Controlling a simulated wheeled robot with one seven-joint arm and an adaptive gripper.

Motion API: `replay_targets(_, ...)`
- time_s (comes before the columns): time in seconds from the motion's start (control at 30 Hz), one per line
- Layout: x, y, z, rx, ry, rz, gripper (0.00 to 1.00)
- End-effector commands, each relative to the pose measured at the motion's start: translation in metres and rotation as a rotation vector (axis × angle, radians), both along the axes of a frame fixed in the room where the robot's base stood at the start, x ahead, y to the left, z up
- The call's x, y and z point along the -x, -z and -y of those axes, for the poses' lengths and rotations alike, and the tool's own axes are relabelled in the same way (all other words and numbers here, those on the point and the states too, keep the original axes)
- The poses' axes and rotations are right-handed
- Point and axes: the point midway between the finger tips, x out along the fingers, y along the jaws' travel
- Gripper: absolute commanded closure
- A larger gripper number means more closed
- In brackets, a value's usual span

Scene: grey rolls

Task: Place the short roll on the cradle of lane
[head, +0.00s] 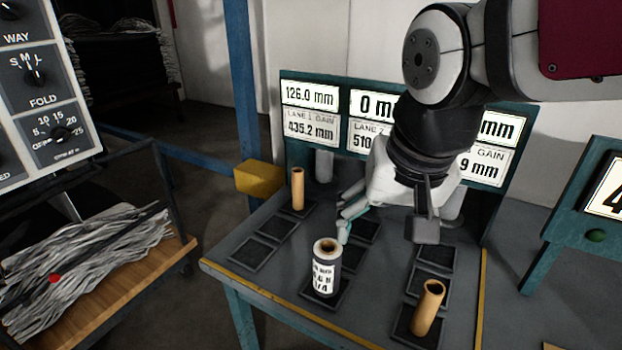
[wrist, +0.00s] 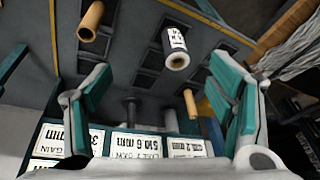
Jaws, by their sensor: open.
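A roll with a white printed label (head: 325,275) stands upright on a dark square pad in the middle front of the table; it also shows in the wrist view (wrist: 175,48). A slim tan roll (head: 298,188) stands on the back left pad, and another tan roll (head: 428,308) stands on the front right pad. Which one is the short roll I cannot tell for sure. My gripper (wrist: 163,75) is open and empty, its teal fingers spread wide. In the head view, my gripper (head: 346,215) is behind the labelled roll, apart from it; one finger is hidden.
Dark square pads, such as the empty front left one (head: 250,256), lie in rows before the lane display board (head: 308,108), partly hidden by my arm. A yellow block (head: 259,178) is at the table's left. A wooden cart (head: 125,262) with grey strips stands further left.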

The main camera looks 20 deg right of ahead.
Motion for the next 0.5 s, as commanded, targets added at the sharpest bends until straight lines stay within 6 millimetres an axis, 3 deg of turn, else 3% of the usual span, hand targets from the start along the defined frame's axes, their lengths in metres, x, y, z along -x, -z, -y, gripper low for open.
replay_targets(0.1,0.030,-0.003,0.000,0.049,-0.161,0.047,0.24)
replay_targets(0.2,0.046,-0.002,0.000,0.083,-0.263,0.071,0.24)
replay_targets(0.5,0.059,0.000,-0.001,0.115,-0.352,0.089,0.24)
